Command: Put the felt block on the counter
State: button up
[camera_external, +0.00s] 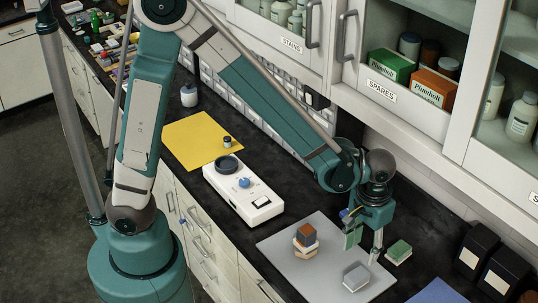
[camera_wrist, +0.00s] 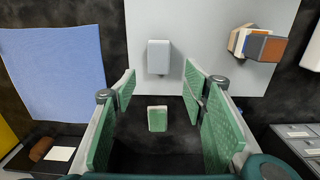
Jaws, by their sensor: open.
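A small green-topped block with pale sides (camera_external: 398,251) sits on the dark counter (camera_external: 425,262), just beyond the grey mat; it looks like the felt block, though I cannot be sure of its material. It also shows in the wrist view (camera_wrist: 158,118), between and beyond my fingers. My gripper (camera_external: 364,240) is open and empty, pointing down near the mat's far right edge, left of the green block. Its green finger pads are spread wide in the wrist view (camera_wrist: 160,105). A grey block (camera_external: 356,277) lies alone on the mat.
The grey mat (camera_external: 285,262) also holds a stack of blocks (camera_external: 305,242) with a brown one on top. A white device (camera_external: 243,190) stands left of the mat. Black bins (camera_external: 478,248) stand at the right. A blue cloth (camera_wrist: 55,70) lies on the counter.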

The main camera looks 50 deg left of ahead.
jog(key=s+a+r+t, duration=0.1)
jog(key=a+r+t, duration=0.1)
jog(key=a+r, duration=0.55)
jog(key=s+a+r+t+h, duration=0.1)
jog(key=a+r, duration=0.3)
jog(key=a, duration=0.6)
jog(key=s+a+r+t, duration=0.1)
jog(key=a+r+t, duration=0.1)
jog(key=a+r, duration=0.55)
jog(key=s+a+t, duration=0.1)
jog(key=s+a, duration=0.2)
jog(key=a, duration=0.3)
jog(key=s+a+r+t+y, duration=0.1)
jog(key=s+a, duration=0.2)
jog(key=a, duration=0.2)
jog(key=shift+s+a+r, duration=0.15)
jog(key=shift+s+a, duration=0.2)
jog(key=shift+s, duration=0.05)
